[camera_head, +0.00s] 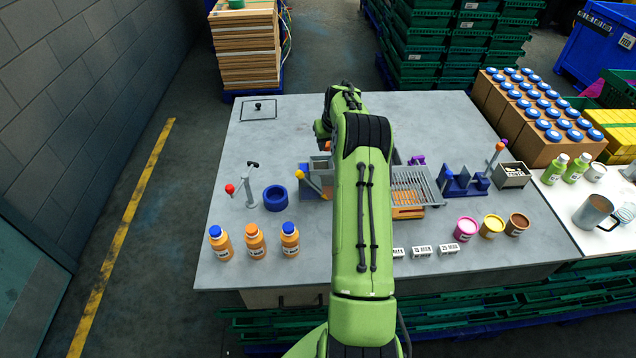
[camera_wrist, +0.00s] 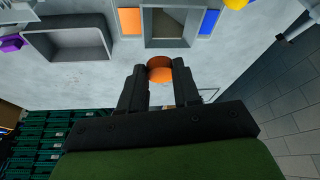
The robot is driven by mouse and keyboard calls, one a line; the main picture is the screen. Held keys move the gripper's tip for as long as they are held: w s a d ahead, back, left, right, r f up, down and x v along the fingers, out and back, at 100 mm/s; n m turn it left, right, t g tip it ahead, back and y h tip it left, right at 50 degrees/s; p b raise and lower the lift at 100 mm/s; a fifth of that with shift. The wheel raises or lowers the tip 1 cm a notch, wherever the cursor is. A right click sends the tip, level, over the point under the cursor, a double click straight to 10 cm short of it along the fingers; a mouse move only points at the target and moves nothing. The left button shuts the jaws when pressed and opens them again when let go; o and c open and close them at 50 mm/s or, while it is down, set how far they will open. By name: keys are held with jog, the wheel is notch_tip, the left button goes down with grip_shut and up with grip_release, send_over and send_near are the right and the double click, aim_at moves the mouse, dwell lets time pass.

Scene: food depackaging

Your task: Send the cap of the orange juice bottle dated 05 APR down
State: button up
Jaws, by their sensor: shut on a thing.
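My gripper (camera_wrist: 160,80) is shut on a small round orange thing (camera_wrist: 158,66) in the wrist view, above the table. I cannot tell whether it is a cap or the top of a bottle. In the head view my arm hides most of the gripper. Three orange juice bottles stand at the table's front left: the left bottle (camera_head: 222,246) and right bottle (camera_head: 289,241) have blue caps. The middle bottle (camera_head: 256,244) has an orange top. Their labels are too small to read. A grey square-mouthed box (camera_wrist: 147,30) lies beyond the fingertips in the wrist view.
A blue ring (camera_head: 276,198) and a red-knobbed stand (camera_head: 249,188) are left of a yellow-knobbed lever (camera_head: 314,184). A wire rack (camera_head: 418,187) is right of my arm. Three tubs (camera_head: 491,228) stand at the front right. The table's back left is mostly clear.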

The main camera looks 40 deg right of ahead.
notch_tip(320, 180, down, 5)
jog(key=shift+w+a+r+b, duration=0.1)
jog(key=shift+r+b, duration=0.1)
jog(key=shift+b, duration=0.85)
jog(key=o, duration=1.1)
jog(key=shift+r, duration=0.1)
jog(key=b+v, duration=0.1)
jog(key=v, duration=1.4)
jog(key=shift+a+r, duration=0.15)
jog(key=shift+r, duration=0.15)
